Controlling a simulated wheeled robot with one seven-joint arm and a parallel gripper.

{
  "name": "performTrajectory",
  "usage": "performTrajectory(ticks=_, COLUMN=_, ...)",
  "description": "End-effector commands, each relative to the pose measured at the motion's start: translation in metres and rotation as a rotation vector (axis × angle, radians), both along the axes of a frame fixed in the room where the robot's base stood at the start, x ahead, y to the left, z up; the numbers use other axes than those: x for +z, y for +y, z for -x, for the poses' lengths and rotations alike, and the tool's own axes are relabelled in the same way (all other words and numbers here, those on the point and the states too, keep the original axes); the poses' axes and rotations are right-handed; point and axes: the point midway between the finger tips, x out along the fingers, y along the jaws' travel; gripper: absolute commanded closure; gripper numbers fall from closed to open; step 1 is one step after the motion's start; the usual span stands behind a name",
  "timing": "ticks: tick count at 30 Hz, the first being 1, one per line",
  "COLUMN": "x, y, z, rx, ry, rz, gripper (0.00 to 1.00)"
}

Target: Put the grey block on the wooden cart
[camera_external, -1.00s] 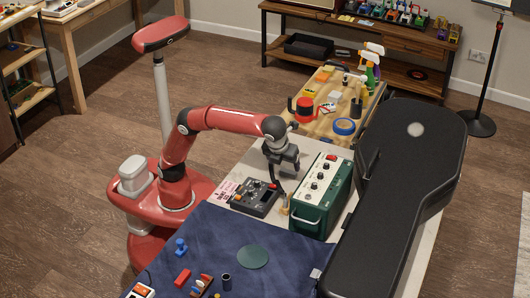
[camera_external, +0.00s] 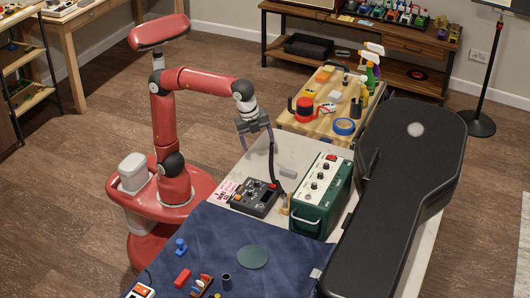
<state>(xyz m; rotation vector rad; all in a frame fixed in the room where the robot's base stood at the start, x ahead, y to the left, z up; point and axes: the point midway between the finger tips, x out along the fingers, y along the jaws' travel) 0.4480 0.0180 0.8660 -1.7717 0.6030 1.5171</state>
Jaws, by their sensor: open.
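A small grey block (camera_external: 288,172) lies on the pale worktable top (camera_external: 256,160), behind the grey control box and to the left of the green amplifier. My gripper (camera_external: 257,142) is open and empty, raised above the table's far left corner, up and to the left of the block and apart from it. The wooden cart (camera_external: 318,128) stands beyond the worktable's far end, its top holding several items.
On the cart are a red mug-like item (camera_external: 304,109), a blue tape roll (camera_external: 344,127), a dark cup (camera_external: 356,108) and spray bottles (camera_external: 371,68). The green amplifier (camera_external: 321,196), control box (camera_external: 254,197) and black guitar case (camera_external: 395,190) crowd the worktable. The cart's near left top has free room.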

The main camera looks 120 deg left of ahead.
Motion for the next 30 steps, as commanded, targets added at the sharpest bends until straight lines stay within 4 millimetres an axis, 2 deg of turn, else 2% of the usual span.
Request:
performTrajectory(ticks=1, x=-0.009, y=0.002, z=0.027, rx=0.089, ry=-0.042, rz=0.050, gripper=0.23)
performTrajectory(ticks=6, x=-0.057, y=-0.006, z=0.098, rx=0.402, ry=-0.172, rz=0.208, gripper=0.23)
performTrajectory(ticks=9, x=-0.087, y=-0.011, z=0.131, rx=0.562, ry=-0.234, rz=0.284, gripper=0.23)
performTrajectory(ticks=12, x=-0.113, y=-0.015, z=0.154, rx=0.685, ry=-0.279, rz=0.339, gripper=0.23)
performTrajectory(ticks=15, x=-0.130, y=-0.017, z=0.167, rx=0.762, ry=-0.305, rz=0.373, gripper=0.25)
performTrajectory(ticks=22, x=-0.139, y=-0.018, z=0.172, rx=0.802, ry=-0.316, rz=0.391, gripper=0.55)
performTrajectory(ticks=30, x=-0.138, y=-0.018, z=0.172, rx=0.799, ry=-0.315, rz=0.390, gripper=0.55)
